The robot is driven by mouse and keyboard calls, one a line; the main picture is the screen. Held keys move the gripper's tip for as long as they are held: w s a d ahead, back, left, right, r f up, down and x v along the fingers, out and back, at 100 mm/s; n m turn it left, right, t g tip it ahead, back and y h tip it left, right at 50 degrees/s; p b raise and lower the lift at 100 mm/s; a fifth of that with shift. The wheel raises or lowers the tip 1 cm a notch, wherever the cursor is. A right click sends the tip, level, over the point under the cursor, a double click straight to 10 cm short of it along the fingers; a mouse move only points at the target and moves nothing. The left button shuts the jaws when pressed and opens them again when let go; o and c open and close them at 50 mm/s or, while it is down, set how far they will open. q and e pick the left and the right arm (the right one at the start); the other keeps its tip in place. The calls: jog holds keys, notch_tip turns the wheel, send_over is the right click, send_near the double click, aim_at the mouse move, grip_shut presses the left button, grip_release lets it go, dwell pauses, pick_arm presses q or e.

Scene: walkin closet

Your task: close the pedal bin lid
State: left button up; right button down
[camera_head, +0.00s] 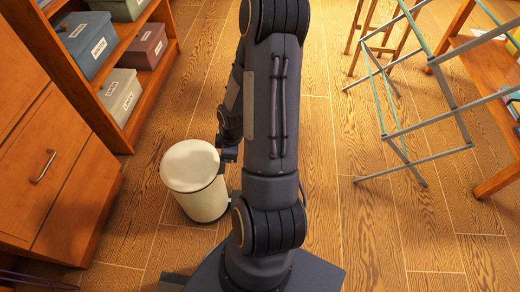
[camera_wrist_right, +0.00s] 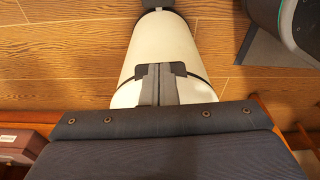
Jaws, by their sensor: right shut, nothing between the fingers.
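The pedal bin (camera_head: 205,205) is a cream cylinder standing upright on the wooden floor, left of my arm. Its round cream lid (camera_head: 190,165) lies over the top and looks down, with no opening visible. My right gripper (camera_head: 229,154) is at the right edge of the lid, partly hidden by my arm; whether it touches the lid is unclear. In the right wrist view the shut, empty fingers (camera_wrist_right: 158,84) lie in front of the white bin body (camera_wrist_right: 160,48). A dark part, perhaps the pedal, shows at the bin's far end. My left gripper is not in view.
A wooden drawer cabinet (camera_head: 60,165) stands left of the bin. Shelves with labelled boxes (camera_head: 88,40) are behind it at the upper left. A metal drying rack (camera_head: 425,130) stands at the right. Open floor lies between the rack and my arm.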

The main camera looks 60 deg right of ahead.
jog(key=s+d+r+p, duration=0.2)
jog(key=s+d+p, duration=0.1)
jog(key=s, duration=0.5)
jog(key=shift+s+d+p, duration=0.25)
jog(key=shift+d+p, duration=0.05)
jog(key=shift+d, duration=0.4)
